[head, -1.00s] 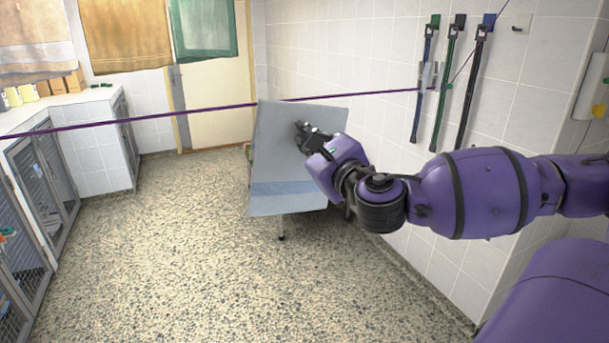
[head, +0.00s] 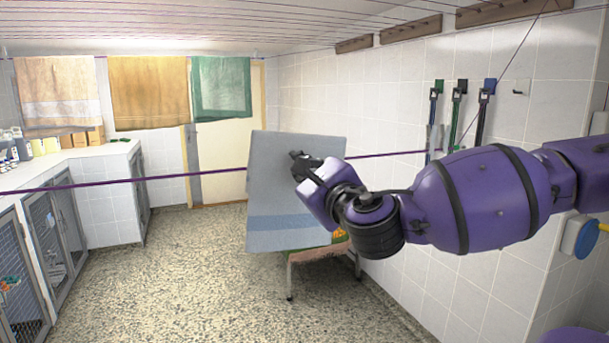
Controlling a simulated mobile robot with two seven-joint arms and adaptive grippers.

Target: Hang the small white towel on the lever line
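The small towel (head: 290,185) looks pale grey-blue with a darker blue band near its lower edge. It is spread nearly flat in front of me. My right gripper (head: 303,163) is at the towel's upper part and appears shut on it; the fingertips are partly hidden by the wrist. The purple line (head: 130,181) crosses from the left and passes behind the towel, below its top edge. It reappears on the right and runs to the wall levers. Whether towel and line touch cannot be told. My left gripper is not in view.
Three lever straps (head: 458,115) hang on the right wall. A low bench (head: 318,254) stands behind the towel. Orange (head: 150,92) and green (head: 222,88) towels hang at the back. Kennels and a counter (head: 95,152) line the left. The middle floor is clear.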

